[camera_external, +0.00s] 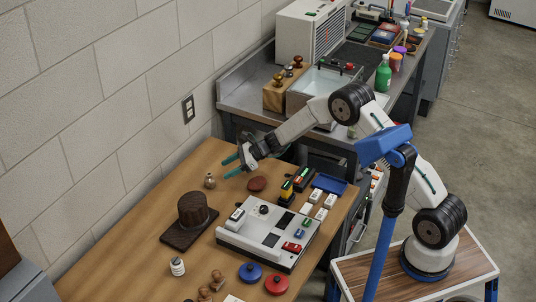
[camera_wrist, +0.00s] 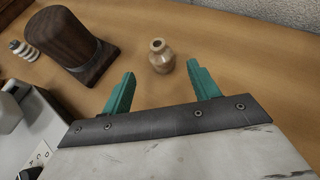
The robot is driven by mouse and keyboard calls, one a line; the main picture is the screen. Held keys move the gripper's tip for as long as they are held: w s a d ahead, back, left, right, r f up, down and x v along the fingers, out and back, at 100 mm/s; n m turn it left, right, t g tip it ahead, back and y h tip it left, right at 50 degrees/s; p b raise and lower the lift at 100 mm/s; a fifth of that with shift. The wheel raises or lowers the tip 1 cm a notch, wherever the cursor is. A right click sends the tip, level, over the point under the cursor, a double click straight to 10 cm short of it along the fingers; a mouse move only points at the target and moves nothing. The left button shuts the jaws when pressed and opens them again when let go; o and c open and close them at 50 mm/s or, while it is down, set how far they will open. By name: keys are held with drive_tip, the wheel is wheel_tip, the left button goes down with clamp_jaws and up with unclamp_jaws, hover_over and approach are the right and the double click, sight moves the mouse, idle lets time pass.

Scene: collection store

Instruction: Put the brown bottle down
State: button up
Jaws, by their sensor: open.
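The small tan-brown bottle (camera_external: 210,181) stands upright on the wooden table, near the wall. In the wrist view the bottle (camera_wrist: 161,56) stands just beyond the fingertips, roughly between their lines, with its dark mouth visible. My gripper (camera_external: 232,166) is above the table, to the upper right of the bottle, with its teal fingers apart. In the wrist view my gripper (camera_wrist: 160,75) is open and empty, and the fingers do not appear to touch the bottle.
A dark hat-shaped block (camera_external: 194,212) stands left of the bottle in the wrist view. A reddish-brown disc (camera_external: 257,184) lies near my gripper. A grey-white device (camera_external: 268,237), a blue tray (camera_external: 329,184) and several stamps crowd the table's right side. Bare wood (camera_external: 140,240) lies at left.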

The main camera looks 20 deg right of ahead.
drive_tip(key=shift+d+r, duration=0.25)
drive_tip(key=shift+d, duration=0.3)
drive_tip(key=s+d+r+n+h, duration=0.1)
drive_tip(key=s+d+r+n, duration=0.35)
drive_tip(key=d+r, duration=0.3)
drive_tip(key=s+d+r+n+g+h, duration=0.1)
drive_tip(key=s+d+r+n, duration=0.2)
drive_tip(key=s+d+r, duration=0.35)
drive_tip(key=s+d+r+n+h, duration=0.1)
drive_tip(key=s+d+r+n, duration=0.3)
drive_tip(key=d+r, duration=0.45)
drive_tip(key=s+d+r+n+h, duration=0.1)
drive_tip(key=s+d+n+h, duration=0.3)
drive_tip(key=s+d, duration=0.8)
drive_tip(key=s+d+r+n+t+h, duration=0.1)
drive_tip(key=s+d+n+h, duration=0.2)
drive_tip(key=s+d, duration=1)
drive_tip(key=s+h, duration=0.2)
drive_tip(key=s, duration=0.1)
drive_tip(key=shift+s+d+r+n, duration=0.25)
drive_tip(key=shift+r+n, duration=0.05)
drive_tip(key=shift+n, duration=0.05)
